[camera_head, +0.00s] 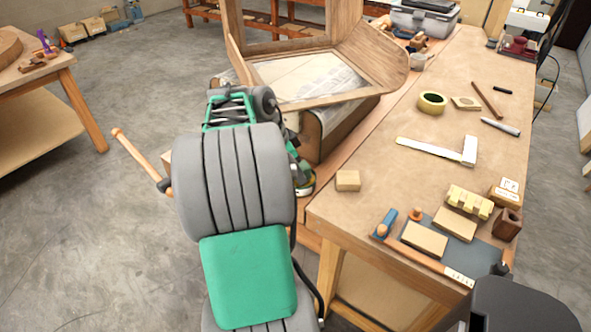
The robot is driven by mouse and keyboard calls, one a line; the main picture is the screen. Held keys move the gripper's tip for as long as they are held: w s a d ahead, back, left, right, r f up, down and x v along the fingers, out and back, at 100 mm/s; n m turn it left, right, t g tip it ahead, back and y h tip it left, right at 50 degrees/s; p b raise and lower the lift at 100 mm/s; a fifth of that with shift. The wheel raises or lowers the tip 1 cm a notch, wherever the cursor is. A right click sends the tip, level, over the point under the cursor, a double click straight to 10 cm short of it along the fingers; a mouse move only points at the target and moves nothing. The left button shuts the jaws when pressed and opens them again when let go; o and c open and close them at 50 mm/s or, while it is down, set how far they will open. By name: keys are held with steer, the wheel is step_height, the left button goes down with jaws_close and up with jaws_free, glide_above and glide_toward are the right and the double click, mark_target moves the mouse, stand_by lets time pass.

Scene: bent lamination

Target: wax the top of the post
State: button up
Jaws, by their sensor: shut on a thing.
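My green and grey arm fills the middle of the view and bends down behind its own large grey joint. My gripper's fingertips are hidden behind the arm, so what they hold does not show. A yellow and dark round thing (305,187) shows partly at the arm's right side, by the bench edge. A wooden frame (377,58) with upright and curved parts stands on the left of the bench. I cannot tell which part is the post.
A side table (62,85) stands at the left. Open concrete floor lies between.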

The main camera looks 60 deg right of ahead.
mark_target(303, 165)
steer(key=shift+r+p, duration=2.1)
steer(key=shift+r, duration=1.15)
